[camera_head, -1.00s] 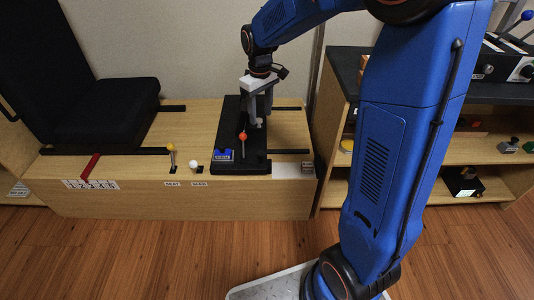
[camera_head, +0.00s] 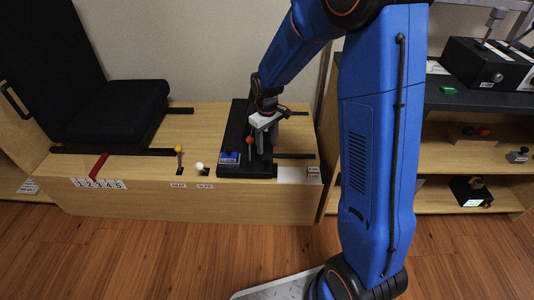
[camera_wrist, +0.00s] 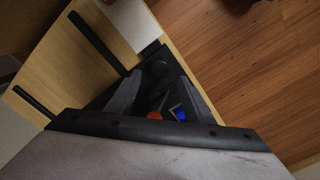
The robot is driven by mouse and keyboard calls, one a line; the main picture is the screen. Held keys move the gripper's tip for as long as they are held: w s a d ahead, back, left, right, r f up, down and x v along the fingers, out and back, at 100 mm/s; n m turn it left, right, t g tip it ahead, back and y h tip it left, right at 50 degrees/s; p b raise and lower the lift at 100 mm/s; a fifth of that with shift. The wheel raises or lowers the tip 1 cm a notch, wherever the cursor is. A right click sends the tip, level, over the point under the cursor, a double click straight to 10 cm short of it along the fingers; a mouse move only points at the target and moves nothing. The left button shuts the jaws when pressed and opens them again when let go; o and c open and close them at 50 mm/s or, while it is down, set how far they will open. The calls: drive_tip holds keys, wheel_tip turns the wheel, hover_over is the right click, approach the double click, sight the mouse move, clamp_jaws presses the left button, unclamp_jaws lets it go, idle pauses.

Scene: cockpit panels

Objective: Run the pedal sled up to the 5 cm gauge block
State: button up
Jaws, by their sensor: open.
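The small gauge block (camera_head: 314,173), with pale labels, sits at the platform's front right corner, apart from the sled. Its marking is too small to read. My gripper (camera_head: 264,150) is open over the sled, just right of the red knob. In the wrist view, the open fingers (camera_wrist: 158,75) straddle dark sled parts, with the red knob (camera_wrist: 154,116) and blue panel (camera_wrist: 180,113) near. Contact cannot be told.
Dark rails (camera_head: 295,156) run right of the sled. A shelf unit (camera_head: 450,153) is at the right.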

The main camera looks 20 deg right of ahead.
sight(267, 157)
drive_tip(key=shift+f, duration=2.8)
